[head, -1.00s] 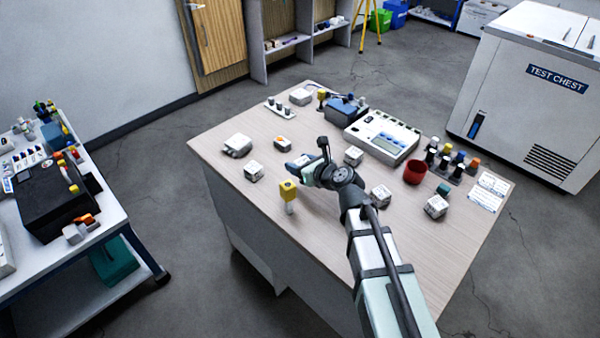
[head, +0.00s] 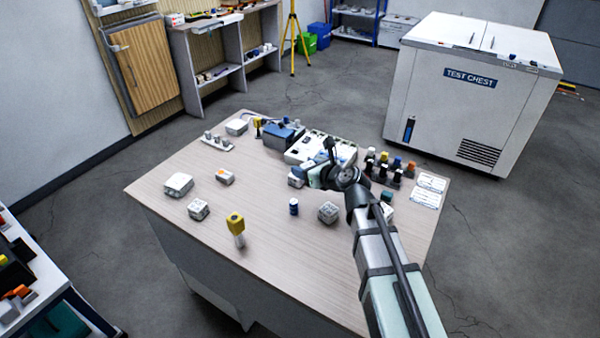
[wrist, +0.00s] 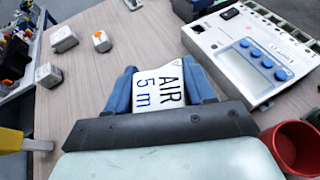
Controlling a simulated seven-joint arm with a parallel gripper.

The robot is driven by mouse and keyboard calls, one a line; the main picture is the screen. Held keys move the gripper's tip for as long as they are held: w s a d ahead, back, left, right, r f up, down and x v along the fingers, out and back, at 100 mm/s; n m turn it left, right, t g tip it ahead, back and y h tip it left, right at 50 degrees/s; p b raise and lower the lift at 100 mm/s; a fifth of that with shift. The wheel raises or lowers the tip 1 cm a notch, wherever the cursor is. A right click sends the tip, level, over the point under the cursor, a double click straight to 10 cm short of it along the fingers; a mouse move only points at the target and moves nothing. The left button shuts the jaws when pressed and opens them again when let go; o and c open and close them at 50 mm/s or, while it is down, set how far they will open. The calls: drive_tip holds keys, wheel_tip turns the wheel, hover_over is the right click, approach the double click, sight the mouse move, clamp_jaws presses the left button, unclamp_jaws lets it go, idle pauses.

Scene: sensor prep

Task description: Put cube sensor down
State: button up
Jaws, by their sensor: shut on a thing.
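My gripper (head: 303,178) is over the middle of the table, just in front of the white instrument. In the wrist view its blue fingers (wrist: 160,90) are shut on a white cube sensor (wrist: 158,88) labelled "AIR 5 m". The cube sensor also shows in the head view (head: 295,178), partly hidden by the gripper. I cannot tell whether its underside touches the table (head: 190,240). Other white cubes stand at the left (head: 198,209) and in front of the gripper (head: 328,212).
The white instrument (wrist: 245,60) with a screen is close on the right; a red cup (wrist: 295,147) is nearer. A yellow-topped item (head: 236,225) and a small blue-and-white cylinder (head: 294,207) stand towards the front.

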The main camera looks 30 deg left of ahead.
drive_tip(key=w+d+m+t+h, duration=0.2)
drive_tip(key=w+d+m+t, duration=0.1)
drive_tip(key=w+d, duration=1.1)
drive_tip(key=m+t, duration=0.1)
hover_over(400, 185)
drive_tip(key=w+d, duration=0.3)
drive_tip(key=d, duration=0.4)
drive_tip(key=shift+s+a+n+g+y, duration=1)
drive_tip(key=shift+s+a+n+g, duration=0.65)
drive_tip(key=shift+s+n+g, duration=0.2)
drive_tip(key=shift+f, duration=4.95)
drive_tip(key=shift+s, duration=0.1)
drive_tip(key=o, duration=1)
drive_tip(key=shift+o, duration=0.2)
